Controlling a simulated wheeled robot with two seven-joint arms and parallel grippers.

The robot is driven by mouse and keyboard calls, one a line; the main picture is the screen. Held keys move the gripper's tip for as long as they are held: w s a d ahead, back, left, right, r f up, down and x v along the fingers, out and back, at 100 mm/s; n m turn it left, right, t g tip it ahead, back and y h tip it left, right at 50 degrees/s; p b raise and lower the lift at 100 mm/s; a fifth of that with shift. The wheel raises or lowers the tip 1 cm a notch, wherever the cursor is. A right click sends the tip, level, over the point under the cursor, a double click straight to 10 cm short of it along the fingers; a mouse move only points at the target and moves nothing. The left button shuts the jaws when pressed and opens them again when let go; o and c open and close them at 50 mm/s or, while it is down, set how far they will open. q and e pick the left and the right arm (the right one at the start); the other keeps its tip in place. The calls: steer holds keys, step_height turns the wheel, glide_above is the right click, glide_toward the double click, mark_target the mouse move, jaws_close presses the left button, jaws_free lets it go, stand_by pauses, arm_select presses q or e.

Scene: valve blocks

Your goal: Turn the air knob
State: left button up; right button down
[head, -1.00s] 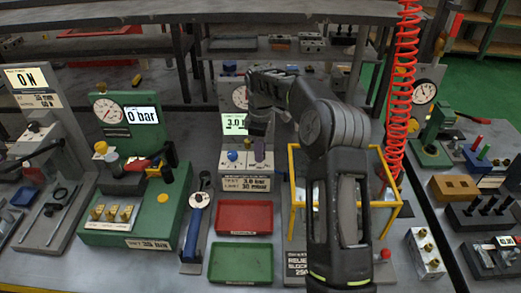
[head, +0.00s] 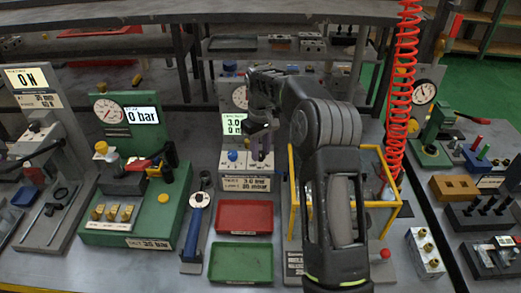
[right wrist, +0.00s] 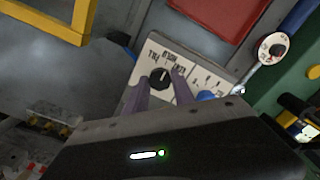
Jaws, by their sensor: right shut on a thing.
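A grey test stand (head: 246,183) stands mid-table in the head view, with a round gauge, a lit display (head: 234,124) and a sloped panel with two knobs. A blue knob (head: 232,155) is on the panel's left; it also shows in the right wrist view (right wrist: 206,95). A black knob with a white pointer line (right wrist: 160,74) is beside it, with lettering around it too blurred to read surely. My right gripper (head: 260,150) is over the panel's right side, its fingers on both sides of the black knob and shut on it. My left gripper is not in view.
A yellow frame (head: 292,190) stands close right of the panel, partly behind my right arm. Red (head: 244,232) and green (head: 240,280) trays lie in front. A green gauge stand (head: 135,220) and a blue-handled tool (head: 194,225) are to the left.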

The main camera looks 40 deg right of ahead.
mark_target(260, 154)
stand_by(0.4)
steer(key=c, duration=1.1)
jaws_free()
steer(key=shift+o, duration=0.2)
step_height(260, 154, up, 8)
steer(key=shift+f, duration=0.1)
steer(key=shift+f, duration=0.1)
